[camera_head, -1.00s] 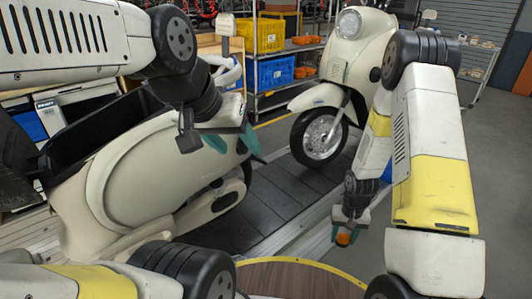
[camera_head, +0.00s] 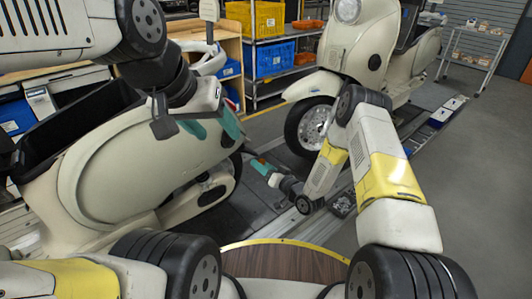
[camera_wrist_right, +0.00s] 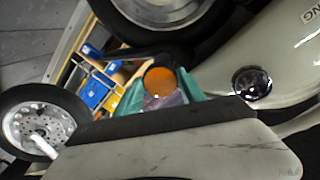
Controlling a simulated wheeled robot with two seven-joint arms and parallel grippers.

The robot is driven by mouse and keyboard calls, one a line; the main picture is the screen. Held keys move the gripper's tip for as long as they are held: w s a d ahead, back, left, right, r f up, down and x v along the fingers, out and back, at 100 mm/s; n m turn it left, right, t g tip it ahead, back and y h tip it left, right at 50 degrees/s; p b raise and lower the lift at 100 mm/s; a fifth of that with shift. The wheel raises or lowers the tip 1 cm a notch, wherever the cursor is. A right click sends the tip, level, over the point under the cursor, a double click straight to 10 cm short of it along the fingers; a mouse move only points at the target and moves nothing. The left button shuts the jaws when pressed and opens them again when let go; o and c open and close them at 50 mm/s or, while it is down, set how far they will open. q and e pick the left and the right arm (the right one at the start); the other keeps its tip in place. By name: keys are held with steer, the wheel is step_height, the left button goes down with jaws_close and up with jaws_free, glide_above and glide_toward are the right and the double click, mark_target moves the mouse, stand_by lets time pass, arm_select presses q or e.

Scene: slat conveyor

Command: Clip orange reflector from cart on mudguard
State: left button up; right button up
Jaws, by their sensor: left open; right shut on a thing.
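The round orange reflector (camera_wrist_right: 159,82) is held between the teal fingertips of my right gripper (camera_wrist_right: 155,92) in the right wrist view. In the head view that gripper (camera_head: 263,167) is at the rear of the near cream scooter (camera_head: 150,170). The reflector is not clearly visible there. The wrist view shows a wheel (camera_wrist_right: 165,8) and a cream panel (camera_wrist_right: 290,55) around the reflector; a gap shows between reflector and panel. I cannot clearly pick out the mudguard. My left gripper (camera_head: 212,128) is open, its teal fingers against or just in front of the scooter's side panel.
A second cream scooter (camera_head: 355,60) stands farther along the slat conveyor (camera_head: 240,215). Behind are a shelf with a yellow crate (camera_head: 262,30) and a blue crate (camera_head: 272,60). A wire rack (camera_head: 478,50) stands at the far right. The grey floor (camera_head: 465,190) at right is clear.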

glide_toward(240, 147)
steer(key=shift+x, duration=1.45)
steer(key=shift+a+f, duration=0.1)
steer(key=shift+a, duration=0.1)
steer(key=shift+x, duration=1.15)
steer(key=shift+w+a, duration=0.2)
steer(key=shift+w, duration=0.05)
steer(key=o, duration=1.4)
